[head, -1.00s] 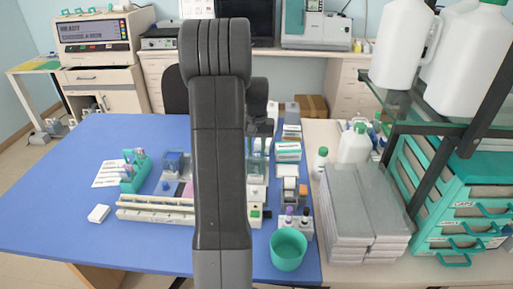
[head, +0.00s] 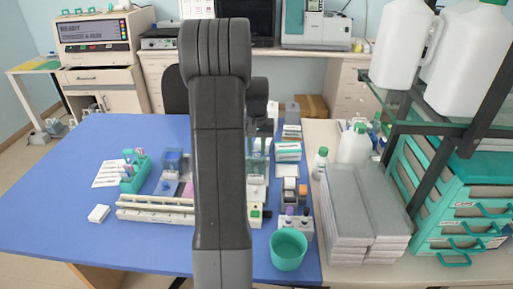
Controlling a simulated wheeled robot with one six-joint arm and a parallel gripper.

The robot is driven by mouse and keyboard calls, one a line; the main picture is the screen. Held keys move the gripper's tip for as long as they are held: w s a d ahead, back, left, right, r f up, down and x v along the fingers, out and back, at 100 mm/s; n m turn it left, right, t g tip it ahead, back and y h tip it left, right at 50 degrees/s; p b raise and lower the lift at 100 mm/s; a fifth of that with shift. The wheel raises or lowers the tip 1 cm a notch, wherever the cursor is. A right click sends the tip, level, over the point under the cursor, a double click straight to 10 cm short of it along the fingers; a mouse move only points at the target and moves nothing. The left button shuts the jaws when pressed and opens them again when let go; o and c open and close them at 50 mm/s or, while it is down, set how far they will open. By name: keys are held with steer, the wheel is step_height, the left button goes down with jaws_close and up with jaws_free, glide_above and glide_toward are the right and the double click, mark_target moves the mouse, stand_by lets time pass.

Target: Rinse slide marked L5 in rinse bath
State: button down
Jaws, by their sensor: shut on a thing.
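My gripper (head: 262,127) shows only in part, just right of my own raised arm, which covers the middle of the head view. It is over the far part of the blue table, above clear glass staining jars (head: 257,163). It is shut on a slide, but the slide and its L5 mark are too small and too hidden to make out. I cannot tell which jar is the rinse bath, or whether the slide is above or inside one.
A long cream rack (head: 155,209) lies on the blue table (head: 60,220). A teal tube rack (head: 134,175) stands behind it. A teal cup (head: 288,249) stands at the front right, near small bottles (head: 296,222). Grey stacked trays (head: 350,215) fill the right side.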

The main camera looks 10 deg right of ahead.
steer(key=shift+r, duration=0.1)
step_height(320, 180, up, 9)
steer(key=p, duration=0.7)
steer(key=shift+r, duration=0.2)
